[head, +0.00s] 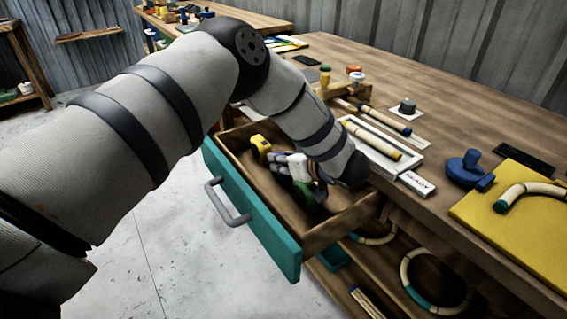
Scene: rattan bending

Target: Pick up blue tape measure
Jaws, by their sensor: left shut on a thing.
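My left arm reaches over the open teal-fronted drawer (268,225), with its wrist near the drawer's back right corner. My left gripper (319,184) is low inside the drawer and mostly hidden by its own wrist. It is shut on a small dark blue thing, which looks like the blue tape measure (320,193); only a sliver of it shows. A yellow tape measure (260,145) lies at the drawer's far left end. Light grey work gloves (291,163) and a green-handled tool (304,192) lie close beside the gripper. My right gripper is not in view.
The wooden workbench (450,110) above the drawer holds a white tray (385,160) with rattan, a blue fixture (468,168) and a yellow board (520,225). Rattan rings (408,270) lie on the shelf below. The concrete floor (160,190) at left is clear.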

